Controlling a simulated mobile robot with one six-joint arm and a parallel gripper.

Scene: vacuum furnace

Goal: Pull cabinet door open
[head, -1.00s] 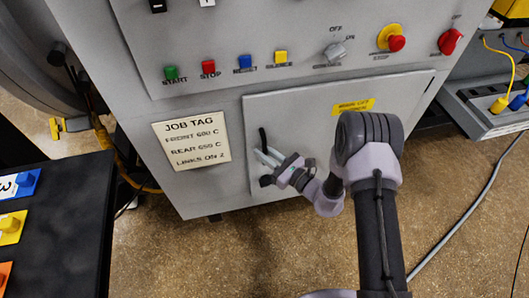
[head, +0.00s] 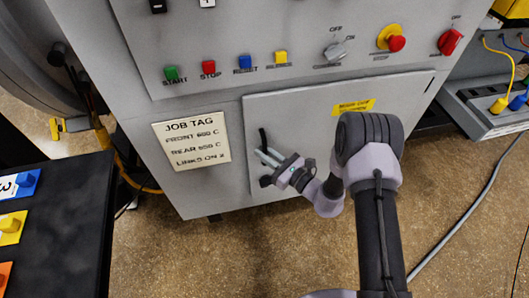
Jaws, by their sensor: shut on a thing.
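The cabinet door (head: 300,122) is a grey panel low on the front of the grey cabinet, with a yellow label (head: 353,107) near its upper right. It looks closed, flush with the cabinet front. A black vertical handle (head: 263,139) stands near the door's left edge. My gripper (head: 266,157) reaches in from the right with its light fingers shut around the handle. The fingers hide the handle's middle part.
A paper job tag (head: 191,141) is fixed left of the door. Above are coloured buttons, a knob (head: 337,50) and a red stop button (head: 396,43). A black table (head: 80,215) stands at lower left. The floor (head: 230,245) before the door is clear.

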